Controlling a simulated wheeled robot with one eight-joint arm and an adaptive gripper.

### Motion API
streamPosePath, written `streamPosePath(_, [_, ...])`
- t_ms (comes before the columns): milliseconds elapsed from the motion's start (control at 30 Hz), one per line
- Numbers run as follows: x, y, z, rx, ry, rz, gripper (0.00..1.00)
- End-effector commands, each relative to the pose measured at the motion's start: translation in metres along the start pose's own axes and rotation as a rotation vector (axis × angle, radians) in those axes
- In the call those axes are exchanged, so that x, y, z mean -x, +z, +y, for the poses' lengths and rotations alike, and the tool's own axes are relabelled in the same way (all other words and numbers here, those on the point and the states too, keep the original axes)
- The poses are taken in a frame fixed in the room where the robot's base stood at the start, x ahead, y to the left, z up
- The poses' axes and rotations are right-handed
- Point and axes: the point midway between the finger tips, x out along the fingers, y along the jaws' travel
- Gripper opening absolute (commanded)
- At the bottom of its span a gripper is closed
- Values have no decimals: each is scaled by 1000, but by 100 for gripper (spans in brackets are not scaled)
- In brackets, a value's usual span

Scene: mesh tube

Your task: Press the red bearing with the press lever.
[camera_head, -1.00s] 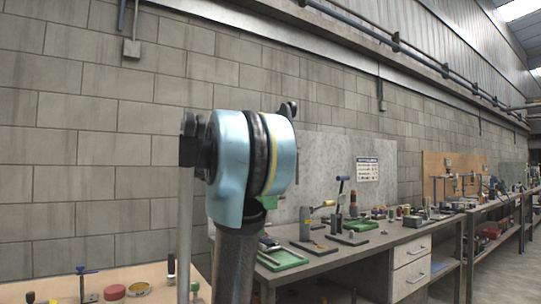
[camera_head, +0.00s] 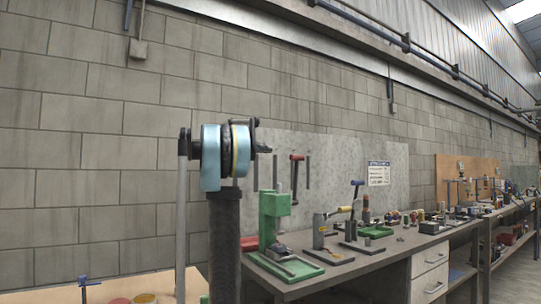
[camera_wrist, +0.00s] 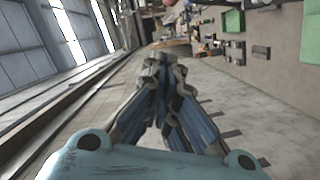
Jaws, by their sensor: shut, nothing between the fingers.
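A green press (camera_head: 274,215) stands on the workbench (camera_head: 345,265) in the head view, just right of my arm. A red-topped handle (camera_head: 297,157) shows behind and above it; I cannot tell whether it is the press lever or a tool on the wall panel. A small red thing (camera_head: 249,243) lies left of the press, partly behind my arm; I cannot tell whether it is the red bearing. In the wrist view my gripper (camera_wrist: 163,62) is shut and empty, its fingertips together, apart from the bench things. My gripper cannot be made out in the head view.
A wooden table (camera_head: 115,290) is at lower left. The block wall (camera_head: 100,150) is behind.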

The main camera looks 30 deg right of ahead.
Motion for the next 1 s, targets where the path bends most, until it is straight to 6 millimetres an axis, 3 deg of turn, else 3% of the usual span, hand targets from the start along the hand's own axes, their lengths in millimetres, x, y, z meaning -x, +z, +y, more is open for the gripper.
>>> streamPosePath(500, [-88, 1, 0, 1, -2, -1, 0])
streamPosePath(800, [-93, 33, -1, 1, -3, 1, 0])
streamPosePath(1000, [-94, 39, -1, 1, -4, 2, 0])
